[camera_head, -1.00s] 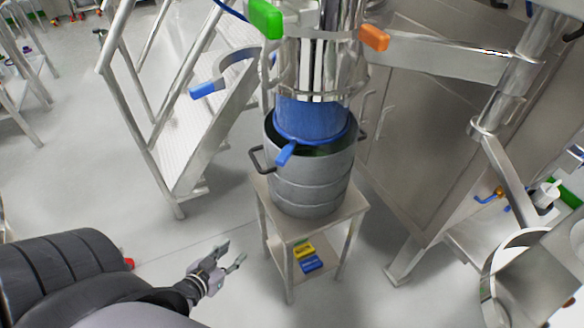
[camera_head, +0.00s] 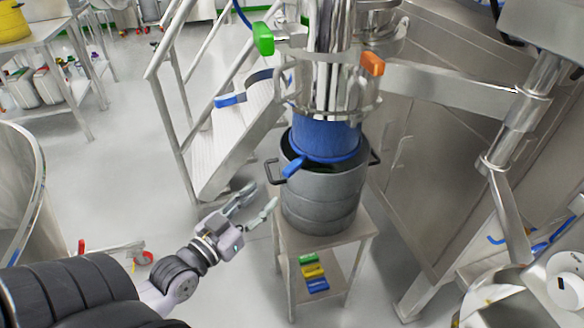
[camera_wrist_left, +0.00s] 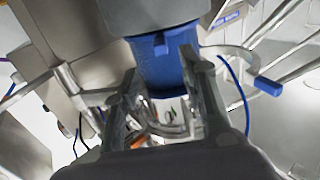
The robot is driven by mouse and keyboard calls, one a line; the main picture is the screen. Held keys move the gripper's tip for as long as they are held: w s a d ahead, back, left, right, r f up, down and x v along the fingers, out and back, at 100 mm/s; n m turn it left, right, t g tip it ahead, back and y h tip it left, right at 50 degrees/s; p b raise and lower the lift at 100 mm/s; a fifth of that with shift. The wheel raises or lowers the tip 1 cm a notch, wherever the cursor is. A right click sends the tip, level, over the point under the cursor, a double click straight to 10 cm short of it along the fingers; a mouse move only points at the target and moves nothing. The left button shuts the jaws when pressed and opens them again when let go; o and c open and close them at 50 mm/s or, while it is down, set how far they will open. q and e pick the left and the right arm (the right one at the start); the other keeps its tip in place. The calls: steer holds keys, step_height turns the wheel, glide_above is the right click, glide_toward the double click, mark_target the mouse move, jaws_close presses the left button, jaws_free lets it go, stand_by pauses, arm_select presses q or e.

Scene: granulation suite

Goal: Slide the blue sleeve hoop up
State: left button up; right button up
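The blue sleeve hoop (camera_head: 334,159) is a ring with a blue handle (camera_head: 293,167) sticking out toward the lower left. It sits at the lower end of a blue sleeve (camera_head: 326,137) under the steel outlet, at the mouth of a grey drum (camera_head: 322,200). My left gripper (camera_head: 259,202) is open and empty, left of the drum and below the handle, apart from both. In the left wrist view the gripper's fingers (camera_wrist_left: 158,88) stand apart, with the blue sleeve (camera_wrist_left: 160,65) beyond them. My right gripper is not in view.
The drum stands on a steel stand (camera_head: 352,243) with green, yellow and blue boxes (camera_head: 313,271) on its lower shelf. Steel stairs (camera_head: 222,143) rise behind on the left. A steel cabinet (camera_head: 420,190) is on the right. Open floor lies left of the stand.

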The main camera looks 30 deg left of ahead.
mark_target(285, 176)
arm_select(q)
steer(key=w, duration=0.4)
steer(key=w+p, duration=0.1)
steer(key=w, duration=0.7)
steer(key=shift+w+d+p, duration=0.2)
steer(key=shift+d+p, duration=0.05)
steer(key=shift+p, duration=0.05)
jaws_close()
stand_by(0.3)
